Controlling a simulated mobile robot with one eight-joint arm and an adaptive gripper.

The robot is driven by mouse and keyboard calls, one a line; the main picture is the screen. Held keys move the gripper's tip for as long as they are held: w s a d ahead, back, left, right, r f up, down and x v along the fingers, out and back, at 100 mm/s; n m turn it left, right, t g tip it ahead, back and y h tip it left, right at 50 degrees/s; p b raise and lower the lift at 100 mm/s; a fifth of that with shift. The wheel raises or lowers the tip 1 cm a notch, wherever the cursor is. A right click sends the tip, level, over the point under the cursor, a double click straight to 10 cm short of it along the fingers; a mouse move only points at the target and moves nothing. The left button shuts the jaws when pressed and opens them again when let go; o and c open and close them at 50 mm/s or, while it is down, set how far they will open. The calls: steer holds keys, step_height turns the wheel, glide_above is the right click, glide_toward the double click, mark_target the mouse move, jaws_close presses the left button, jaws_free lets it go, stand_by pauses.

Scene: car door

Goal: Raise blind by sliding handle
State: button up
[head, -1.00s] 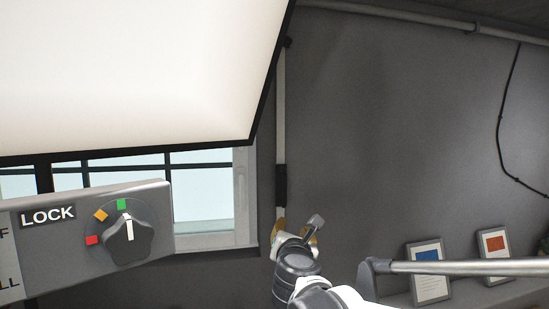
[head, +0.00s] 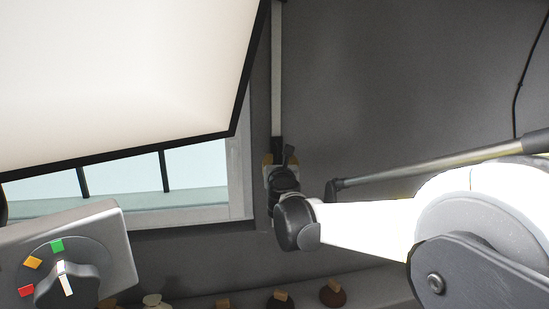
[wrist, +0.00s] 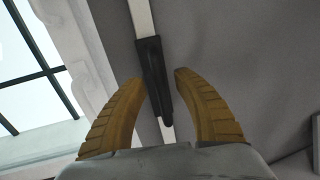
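The handle (wrist: 152,72) is a black grip on a narrow white rail on the grey wall. In the wrist view it lies between and just beyond the two tan fingertips of my gripper (wrist: 160,79). The fingers are apart, and I see no clear contact with it. In the head view my gripper (head: 280,160) is at the lower part of the rail (head: 277,70), and it and my arm partly hide the handle. A large white panel with a black border (head: 110,75) covers the upper left. I cannot tell whether it is the blind.
A barred window (head: 195,175) is left of the rail. A grey box with a dial (head: 68,285) stands in the lower left foreground. A metal bar (head: 430,165) crosses at right. Several small objects sit on a low shelf (head: 370,290). The wall right of the rail is mostly clear.

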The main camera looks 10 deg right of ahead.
steer(key=shift+w+d, duration=0.15)
steer(key=shift+w, duration=0.2)
steer(key=shift+s, duration=0.1)
jaws_close()
step_height(320, 180, up, 19)
steer(key=p, duration=0.8)
jaws_free()
